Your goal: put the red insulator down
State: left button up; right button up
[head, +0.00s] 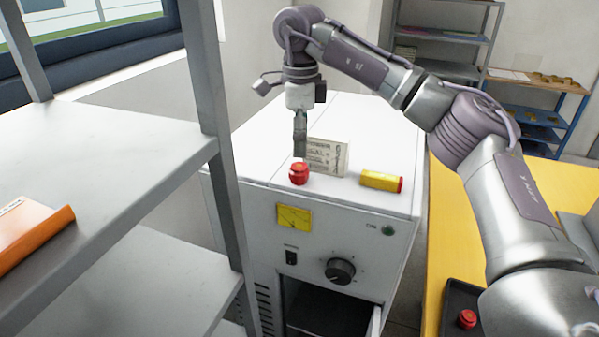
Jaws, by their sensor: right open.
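A red insulator (299,174) stands upright on the front part of the white top of the machine cabinet (262,180), near its front edge. My right gripper (300,150) points down just above and behind it. The fingers are seen nearly edge-on, open and empty, and the insulator rests on the cabinet top. A second red insulator (467,319) lies in a dark tray (456,292) at the lower right. My left gripper is not in view.
A grey shelf (90,150) with an orange binder (30,235) is at the left. A yellow table (437,215) is at the right. The cabinet top's back is clear.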

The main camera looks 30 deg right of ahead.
aim_at(299, 166)
jog(key=shift+w+a+f, duration=0.1)
jog(key=shift+w+f, duration=0.25)
jog(key=shift+f, duration=0.5)
jog(key=shift+s+f+p, duration=0.1)
jog(key=shift+f+p, duration=0.15)
jog(key=shift+p, duration=0.05)
jog(key=f+p, duration=0.1)
jog(key=f, duration=0.3)
jog(key=shift+s+f+p, duration=0.1)
jog(key=shift+s+p, duration=0.1)
jog(key=shift+p, duration=0.1)
jog(key=shift+w+f, duration=0.1)
jog(key=shift+f, duration=0.1)
jog(key=shift+r, duration=0.1)
jog(key=c, duration=0.9)
jog(key=shift+c, duration=0.2)
